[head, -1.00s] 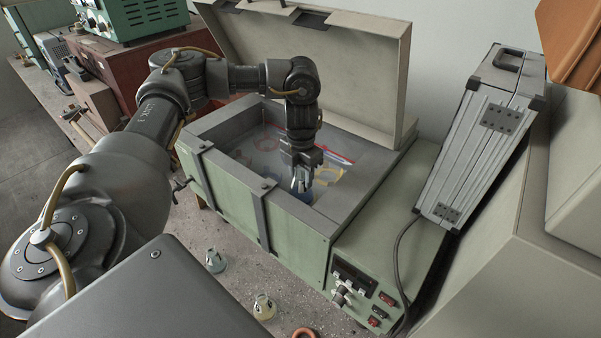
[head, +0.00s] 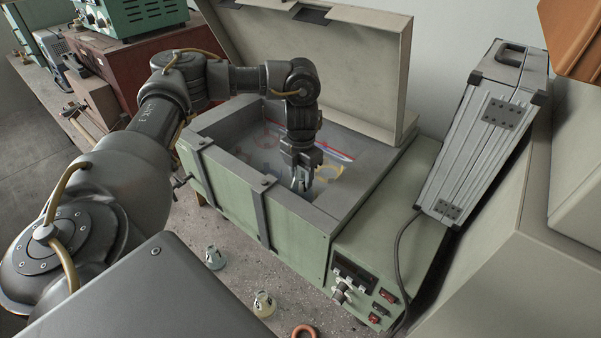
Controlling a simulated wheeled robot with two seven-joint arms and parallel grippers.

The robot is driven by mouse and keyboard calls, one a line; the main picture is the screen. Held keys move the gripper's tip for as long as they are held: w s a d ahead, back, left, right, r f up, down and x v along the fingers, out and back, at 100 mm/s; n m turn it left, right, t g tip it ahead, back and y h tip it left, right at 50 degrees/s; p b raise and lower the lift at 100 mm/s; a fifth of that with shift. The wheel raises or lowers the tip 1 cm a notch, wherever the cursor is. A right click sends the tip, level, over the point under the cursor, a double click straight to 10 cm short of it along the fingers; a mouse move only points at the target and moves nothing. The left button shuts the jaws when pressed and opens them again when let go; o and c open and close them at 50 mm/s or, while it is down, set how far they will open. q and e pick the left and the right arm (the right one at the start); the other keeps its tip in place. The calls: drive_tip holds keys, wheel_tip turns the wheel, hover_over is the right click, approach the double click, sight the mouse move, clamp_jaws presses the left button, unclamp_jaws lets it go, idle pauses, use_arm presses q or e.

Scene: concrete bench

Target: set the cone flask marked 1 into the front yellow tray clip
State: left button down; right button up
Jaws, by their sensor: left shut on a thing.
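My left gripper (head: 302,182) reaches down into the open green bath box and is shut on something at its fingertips. That thing is mostly hidden by the fingers and the box wall. I cannot read a mark on it or tell whether it touches a clip. A yellow ring-like clip (head: 329,172) shows in the box just right of the fingers. A red ring-like clip (head: 268,141) lies farther back left, and bluish shapes are blurred between them. My right gripper is not in view.
The green box (head: 222,198) has high walls around the gripper, and its raised lid (head: 350,70) stands behind. Two small marked cone flasks (head: 214,258) (head: 264,304) stand on the bench in front, near an orange ring (head: 303,331). A silver case (head: 478,140) leans at right.

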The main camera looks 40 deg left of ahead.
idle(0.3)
use_arm(q)
drive_tip(key=c, duration=0.7)
unclamp_jaws()
drive_tip(key=shift+o, duration=0.3)
drive_tip(key=o, duration=0.5)
wheel_tip(320, 180, up, 2)
drive_tip(key=shift+r+p, duration=0.25)
drive_tip(key=shift+p, duration=0.8)
drive_tip(key=shift+r, duration=3.25)
